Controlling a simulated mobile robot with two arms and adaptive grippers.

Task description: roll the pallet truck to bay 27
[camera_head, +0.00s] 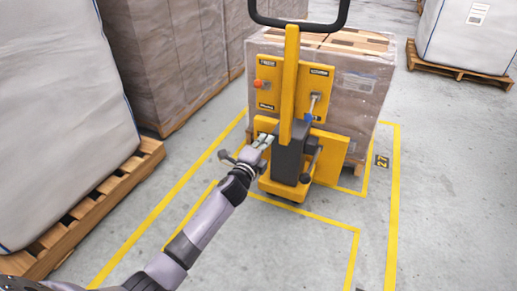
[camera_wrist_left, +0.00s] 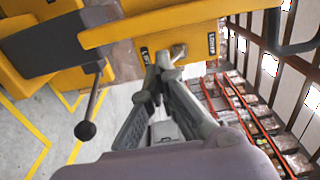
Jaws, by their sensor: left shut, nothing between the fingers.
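The yellow pallet truck (camera_head: 292,110) stands upright in the middle of the head view, with a black loop handle (camera_head: 300,24) on top and a wrapped load of boxes (camera_head: 362,85) behind its panel. Yellow floor lines run around it, and a "27" plate (camera_head: 382,161) lies on the floor to its right. My left gripper (camera_head: 265,139) is shut and empty at the lower left of the truck's front. In the left wrist view its fingers (camera_wrist_left: 160,72) point at the yellow panel (camera_wrist_left: 180,50); I cannot tell whether they touch it. My right gripper is not in view.
A white sack load on a wooden pallet (camera_head: 118,180) stands close at the left. Wrapped stacks (camera_head: 165,60) stand behind it. Another white load on a pallet (camera_head: 462,72) is at the back right. The floor (camera_head: 450,190) at the right is clear.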

